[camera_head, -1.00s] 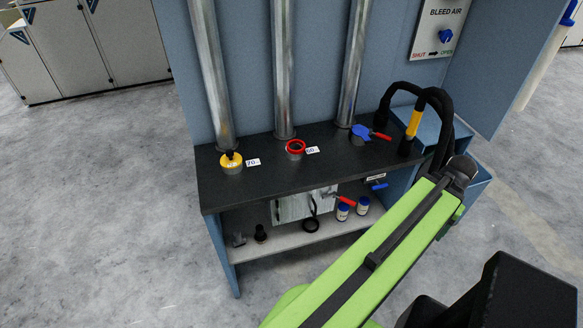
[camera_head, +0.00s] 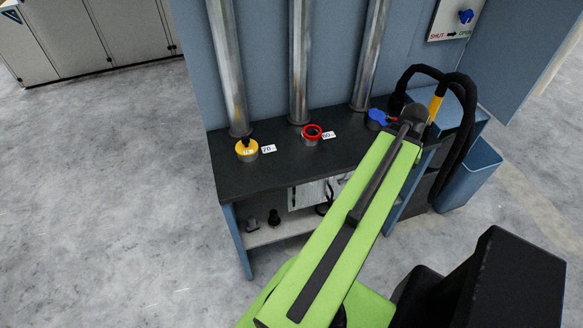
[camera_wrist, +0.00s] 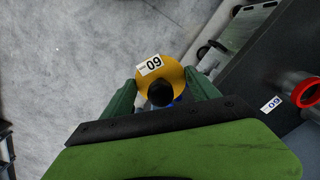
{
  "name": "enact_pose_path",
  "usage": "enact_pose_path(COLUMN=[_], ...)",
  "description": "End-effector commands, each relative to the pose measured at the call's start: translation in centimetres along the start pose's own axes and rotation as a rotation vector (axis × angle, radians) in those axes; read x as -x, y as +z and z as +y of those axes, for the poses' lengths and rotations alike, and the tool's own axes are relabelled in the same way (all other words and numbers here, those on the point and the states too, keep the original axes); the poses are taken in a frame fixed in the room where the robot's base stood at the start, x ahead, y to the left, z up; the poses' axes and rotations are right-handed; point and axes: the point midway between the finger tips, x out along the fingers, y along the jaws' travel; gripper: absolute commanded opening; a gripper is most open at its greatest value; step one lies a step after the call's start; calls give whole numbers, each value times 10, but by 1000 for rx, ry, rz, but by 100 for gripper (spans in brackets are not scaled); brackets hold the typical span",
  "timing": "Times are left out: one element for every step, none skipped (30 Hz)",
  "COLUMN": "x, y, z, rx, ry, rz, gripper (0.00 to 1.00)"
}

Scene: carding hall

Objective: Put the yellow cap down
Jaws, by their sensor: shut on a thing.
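In the wrist view my gripper (camera_wrist: 161,92) is shut on a yellow cap (camera_wrist: 176,73), which has a black knob and a white label reading 60. The cap is held in the air, with grey floor behind it. In the head view my arm hides both the gripper and this cap. A second yellow cap (camera_head: 246,151) sits at the foot of the left pipe, next to a label reading 70. A red-rimmed port (camera_head: 312,131) stands at the foot of the middle pipe by a label reading 60. That red rim (camera_wrist: 307,92) is at the right in the wrist view.
The dark bench top (camera_head: 245,182) has a blue fitting (camera_head: 377,117) with a red handle at its right. A lower shelf (camera_head: 290,229) holds black fittings (camera_head: 273,218). A black hose (camera_head: 466,112) and blue bin (camera_head: 470,180) stand right. Floor at left is clear.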

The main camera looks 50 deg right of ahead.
Motion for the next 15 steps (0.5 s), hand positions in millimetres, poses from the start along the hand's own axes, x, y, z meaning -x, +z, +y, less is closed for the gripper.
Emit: enact_pose_path(x=[12, 15, 19, 22, 24, 27, 28, 29, 31, 31, 32, 32, 32, 32, 31], y=[-6, -8, -9, -10, -9, -9, -8, -7, -6, -5, -5, -4, -4, -3, -3], z=[-32, -49, -72, -88, -103, -121, -133, -143, -153, -160, -164, -169, -171, -173, -173], rx=[87, 137, 204, 250, 294, 346, 380, 409, 441, 460, 474, 488, 495, 500, 502], ry=[0, 1, 1, 1, 2, 2, 2, 2, 3, 3, 3, 3, 3, 3, 3], rz=[0, 0, 0, 0, 0, 0, 0, 0, 0, 0, 0, 0, 0, 0, 0], gripper=[23, 23, 23, 23, 23, 23, 23, 23, 23, 23, 23, 23, 23, 23, 23])
